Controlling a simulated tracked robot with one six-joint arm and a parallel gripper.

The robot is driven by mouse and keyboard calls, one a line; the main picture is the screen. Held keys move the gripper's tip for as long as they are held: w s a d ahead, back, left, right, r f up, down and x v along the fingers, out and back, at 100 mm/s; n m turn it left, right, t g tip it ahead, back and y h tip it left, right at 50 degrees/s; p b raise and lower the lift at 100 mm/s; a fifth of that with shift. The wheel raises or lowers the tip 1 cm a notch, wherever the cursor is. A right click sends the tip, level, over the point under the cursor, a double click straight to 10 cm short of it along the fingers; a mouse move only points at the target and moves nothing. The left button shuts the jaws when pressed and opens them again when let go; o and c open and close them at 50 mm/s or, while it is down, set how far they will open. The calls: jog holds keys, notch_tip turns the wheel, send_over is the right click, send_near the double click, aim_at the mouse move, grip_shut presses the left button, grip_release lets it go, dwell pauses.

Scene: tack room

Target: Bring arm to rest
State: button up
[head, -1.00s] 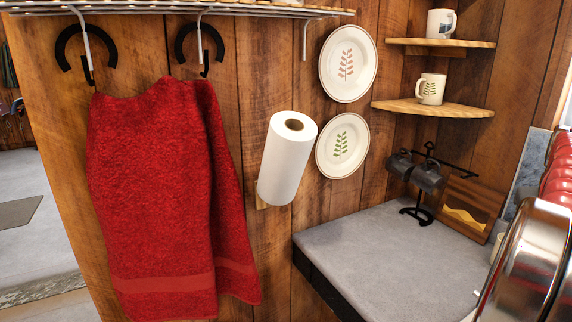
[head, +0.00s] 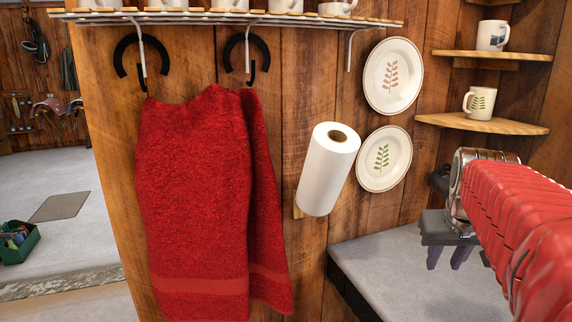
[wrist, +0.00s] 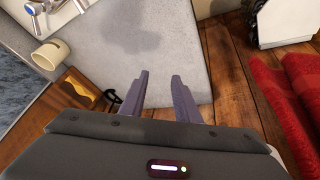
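My gripper (head: 447,262) is in the head view at the right, at the end of my red-sleeved arm. It points down over the grey counter (head: 372,270). In the wrist view my gripper (wrist: 158,78) has its two purple-grey fingers apart, with nothing between them. The counter (wrist: 165,40) lies beyond the fingertips there, and the gap to it is hard to judge.
A red towel (head: 205,200) hangs at the left, with a paper roll (head: 328,170) and two plates (head: 393,76) on the wall. Corner shelves hold mugs (head: 480,102). In the wrist view a mug (wrist: 48,56) and wooden board (wrist: 74,94) are left of my fingers.

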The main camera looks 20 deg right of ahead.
jog(key=s+a+f+n+y, duration=0.1)
jog(key=s+a+f, duration=0.1)
jog(key=a, duration=0.7)
jog(key=s+a+f+n+t+y, duration=0.1)
jog(key=s+a+f+n, duration=0.1)
jog(key=a, duration=0.8)
jog(key=s+a+f+n+y, duration=0.1)
jog(key=a+f, duration=0.4)
jog(key=a, duration=0.5)
jog(key=shift+s+n+t, duration=0.3)
jog(key=shift+s+n, duration=0.2)
jog(key=shift+s, duration=0.7)
jog(key=shift+f, duration=0.1)
jog(key=shift+d, duration=0.2)
